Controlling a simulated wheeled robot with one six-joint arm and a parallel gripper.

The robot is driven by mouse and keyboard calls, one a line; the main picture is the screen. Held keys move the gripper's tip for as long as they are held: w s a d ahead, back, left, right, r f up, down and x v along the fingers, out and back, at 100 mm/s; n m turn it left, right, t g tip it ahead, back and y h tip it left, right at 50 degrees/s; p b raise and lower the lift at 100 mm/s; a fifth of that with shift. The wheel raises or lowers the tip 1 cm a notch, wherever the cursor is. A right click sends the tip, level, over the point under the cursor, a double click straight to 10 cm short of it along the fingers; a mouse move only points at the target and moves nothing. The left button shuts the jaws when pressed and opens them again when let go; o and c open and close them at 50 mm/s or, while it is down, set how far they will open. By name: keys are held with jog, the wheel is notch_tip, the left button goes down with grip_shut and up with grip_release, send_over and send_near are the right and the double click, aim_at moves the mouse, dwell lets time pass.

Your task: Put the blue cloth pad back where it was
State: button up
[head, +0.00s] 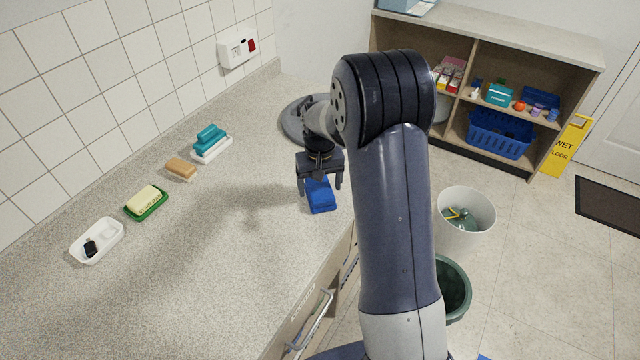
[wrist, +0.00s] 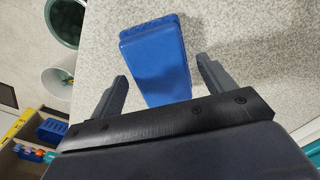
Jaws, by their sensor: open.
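The blue cloth pad (head: 320,196) lies on the speckled countertop near its front edge. In the wrist view the pad (wrist: 155,62) extends out from between the two fingers. My gripper (head: 320,186) is open above the pad, with one finger on each side of it. In the wrist view my gripper (wrist: 161,77) shows a gap between each finger and the pad. The near end of the pad is hidden behind the gripper body in the wrist view.
Along the tiled wall stand a white tray (head: 78,247), a green dish with a yellow block (head: 146,202), a tan sponge (head: 181,168) and a white dish with teal pads (head: 211,146). A round grey object (head: 292,121) lies behind my gripper. Bins (head: 466,196) stand below the counter edge.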

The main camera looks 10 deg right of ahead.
aim_at(320, 188)
notch_tip(320, 188, up, 12)
jog(key=b, duration=0.1)
jog(key=shift+r, duration=0.1)
dwell(0.5)
